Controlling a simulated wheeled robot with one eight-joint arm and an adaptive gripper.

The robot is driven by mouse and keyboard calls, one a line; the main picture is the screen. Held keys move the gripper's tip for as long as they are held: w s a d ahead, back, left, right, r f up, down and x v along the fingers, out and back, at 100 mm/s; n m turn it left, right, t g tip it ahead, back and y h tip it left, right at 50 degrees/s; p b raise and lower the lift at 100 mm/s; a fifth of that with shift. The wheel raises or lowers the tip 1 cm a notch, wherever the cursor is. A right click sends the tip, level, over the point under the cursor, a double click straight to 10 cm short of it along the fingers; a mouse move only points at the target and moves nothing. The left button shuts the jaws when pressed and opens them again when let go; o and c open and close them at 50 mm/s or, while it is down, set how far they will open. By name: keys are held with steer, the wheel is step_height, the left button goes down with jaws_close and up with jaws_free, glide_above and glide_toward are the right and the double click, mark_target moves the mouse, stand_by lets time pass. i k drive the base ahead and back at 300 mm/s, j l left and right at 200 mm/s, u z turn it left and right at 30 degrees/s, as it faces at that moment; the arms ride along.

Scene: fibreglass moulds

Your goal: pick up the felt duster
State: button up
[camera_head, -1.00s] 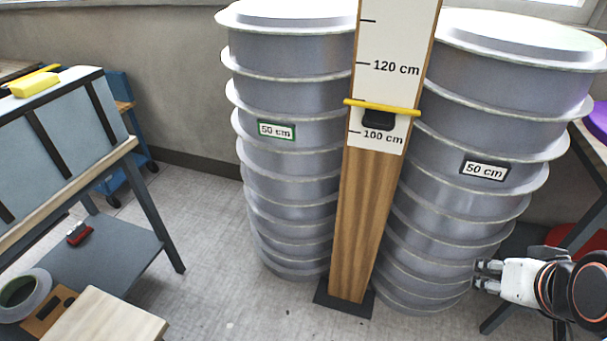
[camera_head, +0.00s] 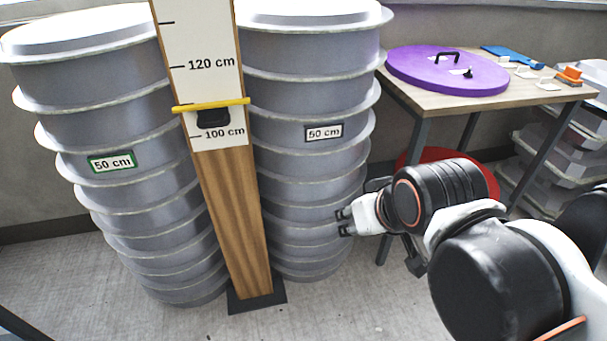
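My gripper (camera_head: 341,222) is at the end of my arm, in front of the right stack of grey moulds. Its two fingertips are apart, with nothing seen between them. An orange block-like item with a grey underside (camera_head: 569,75) lies at the right end of the wooden table (camera_head: 440,102). I cannot tell whether it is the felt duster. No other thing in the current view is clearly a duster. My gripper is well to the left of the table and lower than its top.
Two tall stacks of grey moulds (camera_head: 125,120) flank a wooden measuring post (camera_head: 232,215) with a yellow slider. A purple disc (camera_head: 447,72), a blue tool (camera_head: 511,57) and white handled pieces lie on the table. A red round object (camera_head: 420,160) is underneath. Floor shows at front left.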

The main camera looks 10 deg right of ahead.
mark_target(571, 75)
steer(key=z, duration=1.8)
steer(key=u, duration=2.35)
steer(key=z, duration=2.3)
steer(key=i+z, duration=0.1)
steer(key=i, duration=0.1)
